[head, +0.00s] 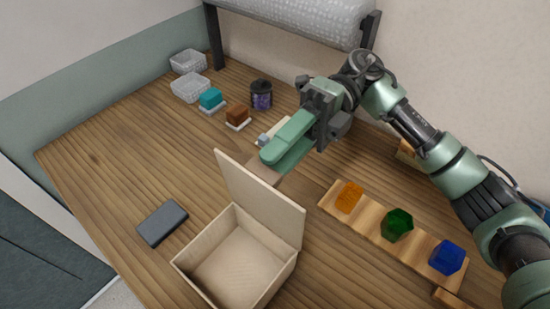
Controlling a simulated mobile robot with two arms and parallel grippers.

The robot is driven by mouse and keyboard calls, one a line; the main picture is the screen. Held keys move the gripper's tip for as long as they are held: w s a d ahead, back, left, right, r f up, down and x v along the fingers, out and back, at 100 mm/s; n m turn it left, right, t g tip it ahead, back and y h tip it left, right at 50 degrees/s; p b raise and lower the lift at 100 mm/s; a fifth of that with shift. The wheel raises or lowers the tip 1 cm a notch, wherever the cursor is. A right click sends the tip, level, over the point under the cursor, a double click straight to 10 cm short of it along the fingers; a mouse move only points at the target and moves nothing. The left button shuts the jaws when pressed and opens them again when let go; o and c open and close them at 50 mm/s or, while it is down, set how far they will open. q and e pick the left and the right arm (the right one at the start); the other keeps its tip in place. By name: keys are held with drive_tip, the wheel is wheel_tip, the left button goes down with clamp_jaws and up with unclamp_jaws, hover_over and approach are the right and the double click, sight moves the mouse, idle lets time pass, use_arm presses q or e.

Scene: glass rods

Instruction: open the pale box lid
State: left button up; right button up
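The pale wooden box (197,276) stands near the front middle of the table, and its inside looks empty. Its lid (262,197) stands raised, roughly upright, along the far right side of the box. My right gripper (272,158) is behind the lid, above the table, with its green fingers pointing down and left. The fingers look close together, but the gap between them is hard to see. I cannot tell whether their tips touch the lid's top edge. My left gripper is not in view.
A dark grey block (162,222) lies left of the box. A wooden strip (370,228) with orange, green and blue glass pieces lies on the right. Clear baskets (190,87), small blocks and a dark jar (261,95) stand at the back.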

drive_tip(key=b+v, duration=0.1)
drive_tip(key=v, duration=0.6)
drive_tip(key=shift+b, duration=0.35)
drive_tip(key=shift+r, duration=0.15)
